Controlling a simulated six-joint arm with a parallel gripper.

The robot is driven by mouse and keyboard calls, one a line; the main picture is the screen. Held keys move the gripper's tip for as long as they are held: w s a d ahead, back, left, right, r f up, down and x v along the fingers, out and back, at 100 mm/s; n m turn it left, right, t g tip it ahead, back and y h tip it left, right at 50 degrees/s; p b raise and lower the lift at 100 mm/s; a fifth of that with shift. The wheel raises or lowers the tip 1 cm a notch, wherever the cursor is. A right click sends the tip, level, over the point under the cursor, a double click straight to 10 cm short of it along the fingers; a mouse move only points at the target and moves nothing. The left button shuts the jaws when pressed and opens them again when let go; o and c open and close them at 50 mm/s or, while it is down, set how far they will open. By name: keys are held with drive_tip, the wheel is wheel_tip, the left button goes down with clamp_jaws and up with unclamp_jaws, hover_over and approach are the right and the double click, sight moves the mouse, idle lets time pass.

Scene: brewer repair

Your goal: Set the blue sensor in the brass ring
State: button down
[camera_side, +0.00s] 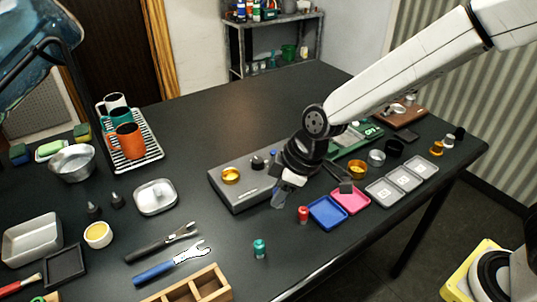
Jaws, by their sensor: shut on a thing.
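A brass ring (231,174) sits on the left part of a flat grey block (238,192) in the middle of the table. My gripper (279,200) points down at the front right edge of this block, to the right of the brass ring and apart from it. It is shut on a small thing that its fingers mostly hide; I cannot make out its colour. No blue sensor shows clearly elsewhere. A red cylinder (303,214) stands just right of my gripper, and a teal cylinder (260,249) stands in front.
A blue tray (327,213) and a pink tray (351,200) lie to the right. Another brass-coloured ring (357,168) is behind them. The table behind the block is clear.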

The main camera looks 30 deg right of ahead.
drive_tip(key=r, duration=0.1)
hover_over(231, 177)
drive_tip(key=s, duration=0.1)
drive_tip(key=shift+w+r, duration=0.1)
drive_tip(key=shift+w, duration=0.4)
drive_tip(key=shift+f, duration=2.15)
drive_tip(key=shift+f, duration=1.25)
idle(2.0)
unclamp_jaws()
idle(0.4)
